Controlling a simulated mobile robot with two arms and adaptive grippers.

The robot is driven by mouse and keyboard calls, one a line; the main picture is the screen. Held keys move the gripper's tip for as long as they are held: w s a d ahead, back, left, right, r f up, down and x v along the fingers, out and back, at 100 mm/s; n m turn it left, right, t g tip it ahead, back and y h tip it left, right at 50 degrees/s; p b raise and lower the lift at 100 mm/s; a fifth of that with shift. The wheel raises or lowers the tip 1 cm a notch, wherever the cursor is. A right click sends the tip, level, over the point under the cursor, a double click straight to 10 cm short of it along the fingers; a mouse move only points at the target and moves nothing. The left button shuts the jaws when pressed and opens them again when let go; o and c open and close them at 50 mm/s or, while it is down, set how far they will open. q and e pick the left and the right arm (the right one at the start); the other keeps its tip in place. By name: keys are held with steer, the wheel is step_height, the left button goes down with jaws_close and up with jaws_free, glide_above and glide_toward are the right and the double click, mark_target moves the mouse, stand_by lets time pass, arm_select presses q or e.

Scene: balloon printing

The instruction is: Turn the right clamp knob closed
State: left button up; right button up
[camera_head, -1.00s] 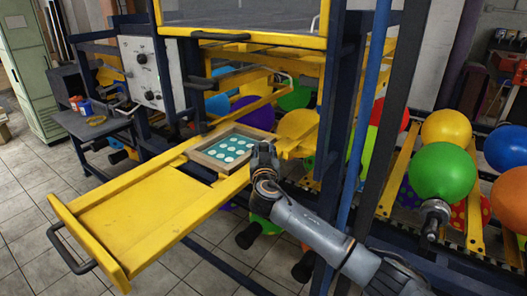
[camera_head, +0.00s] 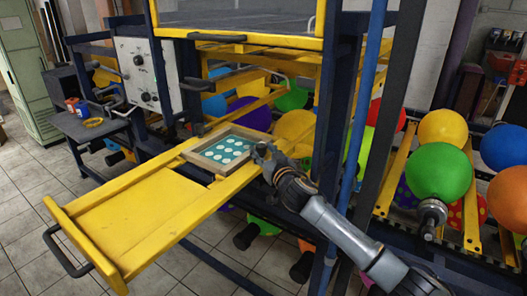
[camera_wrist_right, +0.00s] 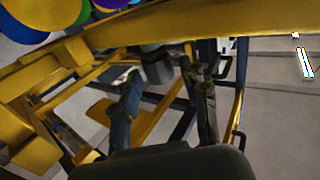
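My right gripper (camera_head: 262,152) is at the right side of the wooden screen frame (camera_head: 190,157), which holds a teal sheet with pale round dots (camera_head: 226,149) on the yellow sliding carriage (camera_head: 140,212). In the right wrist view its two fingers (camera_wrist_right: 165,105) stand apart with a gap between them. A dark grey, knob-like cylinder (camera_wrist_right: 156,68) shows beyond the gap, under the yellow beam. I cannot tell whether it is the right clamp knob, nor whether a finger touches it. In the head view, the gripper covers that spot. My left gripper is not identifiable.
A blue upright post (camera_head: 358,125) stands close to my right arm. A green balloon (camera_head: 438,172) and others sit on the rack at right. A control panel (camera_head: 147,75) is at left. Tiled floor is free in front.

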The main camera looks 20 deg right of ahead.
stand_by(0.3)
steer(key=s+d, duration=0.1)
steer(key=s, duration=1.1)
